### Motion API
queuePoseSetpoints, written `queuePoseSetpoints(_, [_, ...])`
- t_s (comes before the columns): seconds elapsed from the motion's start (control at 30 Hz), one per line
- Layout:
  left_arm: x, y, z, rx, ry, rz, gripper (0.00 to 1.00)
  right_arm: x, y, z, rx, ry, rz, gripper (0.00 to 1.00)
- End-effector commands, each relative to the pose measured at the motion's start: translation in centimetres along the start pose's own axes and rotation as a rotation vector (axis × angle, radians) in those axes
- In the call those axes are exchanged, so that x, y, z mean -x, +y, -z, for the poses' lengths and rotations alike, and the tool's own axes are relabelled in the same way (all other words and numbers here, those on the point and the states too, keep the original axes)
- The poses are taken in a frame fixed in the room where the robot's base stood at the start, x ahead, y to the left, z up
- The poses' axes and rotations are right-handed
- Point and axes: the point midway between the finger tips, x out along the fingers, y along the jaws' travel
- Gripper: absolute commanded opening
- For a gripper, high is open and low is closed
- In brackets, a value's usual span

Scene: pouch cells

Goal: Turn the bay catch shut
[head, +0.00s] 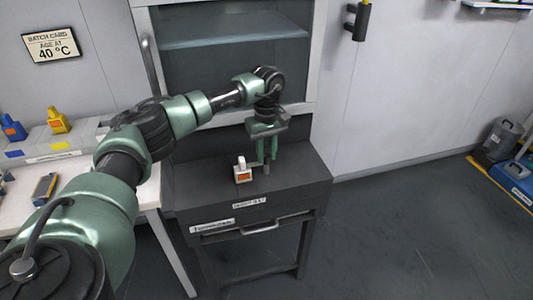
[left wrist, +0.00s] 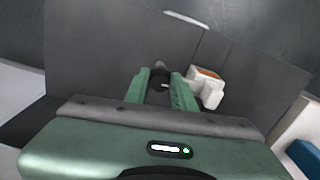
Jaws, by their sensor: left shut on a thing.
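My left gripper (head: 267,158) points down at the top of the dark bench under the glass-fronted cabinet. In the left wrist view its two green fingers (left wrist: 162,90) are shut on a small dark rounded knob (left wrist: 160,72), which looks like the bay catch. The fingers hide most of the knob, so I cannot tell which way it is turned. A small white block with an orange face (head: 242,172) stands just left of the fingers in the head view. It also shows beside the right finger in the left wrist view (left wrist: 207,88). My right gripper is not in view.
The dark bench (head: 300,180) has a labelled drawer with a bar handle (head: 278,224). The cabinet (head: 235,60) rises behind it. A white table (head: 150,192) with yellow and blue items stands at left. Open floor lies to the right.

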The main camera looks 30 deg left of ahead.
Motion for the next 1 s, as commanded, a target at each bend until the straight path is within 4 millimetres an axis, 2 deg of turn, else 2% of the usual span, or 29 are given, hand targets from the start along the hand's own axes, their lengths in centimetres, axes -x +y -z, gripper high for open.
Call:
queuePoseSetpoints(0.2, [0.1,0.1,0.0,-0.001,0.002,-0.002,0.00,0.0,0.0,0.0,0.000,0.000,0.000,0.00])
queuePoseSetpoints(0.23, [0.1,0.1,0.0,-0.001,0.002,-0.002,0.31,0.0,0.0,0.0,0.000,0.000,0.000,0.00])
queuePoseSetpoints(0.3, [0.1,0.1,0.0,-0.001,0.002,-0.002,0.47,0.0,0.0,0.0,0.000,0.000,0.000,0.00])
queuePoseSetpoints(0.67, [0.4,0.1,0.0,0.000,0.002,-0.002,0.47,-0.1,0.0,0.0,0.000,0.000,0.000,0.00])
queuePoseSetpoints(0.77, [1.5,0.1,0.1,0.001,0.003,-0.005,0.47,-0.2,0.0,0.0,0.000,0.000,0.000,0.00])
queuePoseSetpoints(1.0, [5.6,0.1,0.1,0.001,0.003,-0.005,0.47,-0.7,0.1,-0.1,0.000,0.000,-0.001,0.00])
